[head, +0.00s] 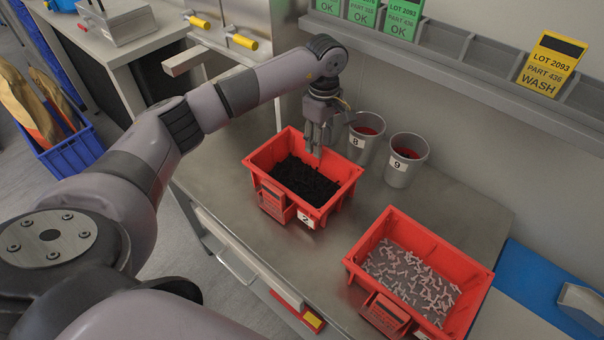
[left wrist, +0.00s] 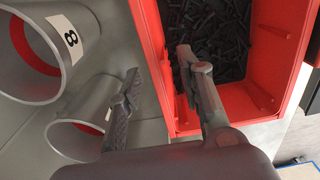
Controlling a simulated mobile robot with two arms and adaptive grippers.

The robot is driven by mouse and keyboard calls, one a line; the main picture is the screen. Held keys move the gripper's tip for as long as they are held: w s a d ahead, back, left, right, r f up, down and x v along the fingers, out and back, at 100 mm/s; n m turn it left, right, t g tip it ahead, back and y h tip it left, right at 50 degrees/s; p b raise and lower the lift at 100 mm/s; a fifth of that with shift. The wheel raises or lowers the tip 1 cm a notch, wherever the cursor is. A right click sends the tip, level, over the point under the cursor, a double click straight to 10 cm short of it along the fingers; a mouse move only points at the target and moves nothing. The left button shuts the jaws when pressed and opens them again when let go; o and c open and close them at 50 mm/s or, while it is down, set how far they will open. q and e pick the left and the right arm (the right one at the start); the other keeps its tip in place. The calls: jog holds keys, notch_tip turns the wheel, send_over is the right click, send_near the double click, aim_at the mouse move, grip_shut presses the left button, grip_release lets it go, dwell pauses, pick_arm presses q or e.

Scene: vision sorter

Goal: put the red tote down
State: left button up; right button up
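A red tote (head: 262,160) with label 2 and a load of small black parts stands on the grey metal bench. My left gripper (head: 318,146) is at its far wall. In the left wrist view the two fingers (left wrist: 158,64) are spread, one outside and one inside the wall of this tote (left wrist: 152,30), with a gap between them. A second red tote (head: 464,262), holding loose pale pink parts, stands to the right on the bench. My right gripper is not in view.
Two grey cups, numbered 8 (head: 366,138) and 9 (head: 399,170), stand just behind the first tote, close to my left gripper. A grey rail with green and yellow cards (head: 549,62) runs along the wall. Bare bench (head: 340,235) lies between the totes.

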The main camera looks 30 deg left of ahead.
aim_at(322, 161)
pick_arm(q)
jog(key=shift+s+f, duration=0.1)
jog(key=shift+f, duration=0.4)
jog(key=shift+d+f+p, duration=0.1)
jog(key=shift+f+p, duration=0.25)
jog(key=shift+p, duration=0.05)
jog(key=f, duration=0.2)
jog(key=f+p, duration=0.1)
jog(key=shift+d+f, duration=0.2)
jog(key=shift+f, duration=0.5)
grip_shut()
jog(key=shift+r, duration=0.15)
